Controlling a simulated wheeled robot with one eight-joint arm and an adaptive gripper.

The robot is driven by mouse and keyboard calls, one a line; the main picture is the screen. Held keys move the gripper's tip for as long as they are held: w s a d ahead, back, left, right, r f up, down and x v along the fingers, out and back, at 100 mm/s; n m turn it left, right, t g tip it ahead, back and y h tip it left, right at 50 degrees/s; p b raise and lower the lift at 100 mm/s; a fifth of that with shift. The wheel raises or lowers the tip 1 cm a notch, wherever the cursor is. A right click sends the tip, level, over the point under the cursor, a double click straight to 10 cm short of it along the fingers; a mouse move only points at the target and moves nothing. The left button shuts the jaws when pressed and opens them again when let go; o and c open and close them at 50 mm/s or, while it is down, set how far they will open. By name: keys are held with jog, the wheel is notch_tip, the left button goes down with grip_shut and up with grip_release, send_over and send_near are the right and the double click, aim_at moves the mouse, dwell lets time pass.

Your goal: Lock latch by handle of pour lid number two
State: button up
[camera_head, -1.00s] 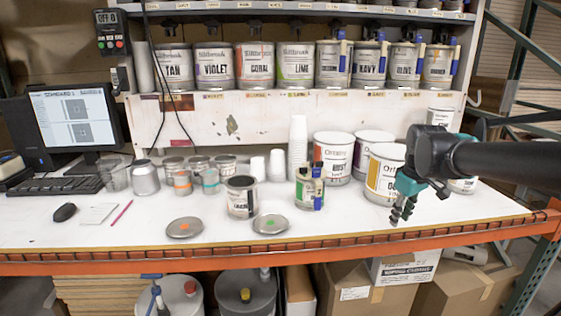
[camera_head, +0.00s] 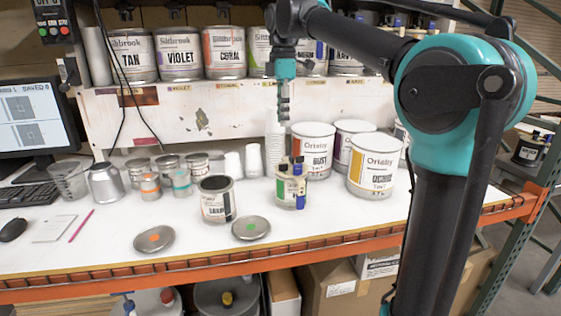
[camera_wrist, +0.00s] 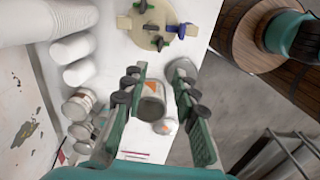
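A small can (camera_head: 291,190) with a green label stands upright on the bench and carries a pour lid (camera_head: 290,168) with blue, dark and yellowish parts. No number shows on it. In the wrist view the pour lid (camera_wrist: 152,24) is seen from above near the top edge, with a blue lever at its right. I cannot tell whether its latch is locked. My gripper (camera_head: 283,112) points down above this can in the head view, clear of it. In the wrist view my gripper (camera_wrist: 160,75) has its fingers apart, with nothing held between them.
An open can (camera_head: 217,198) stands left of the pour-lid can. Two loose lids lie in front, one with an orange dot (camera_head: 154,240), one with a green dot (camera_head: 250,228). Paper cups (camera_head: 275,142) and large Ortalty cans (camera_head: 375,165) stand behind and right. A shelf of cans is above.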

aim_at(283, 164)
notch_tip(283, 164, down, 15)
jog(key=shift+d+r, duration=0.1)
jog(key=shift+r, duration=0.1)
dwell(0.3)
grip_shut()
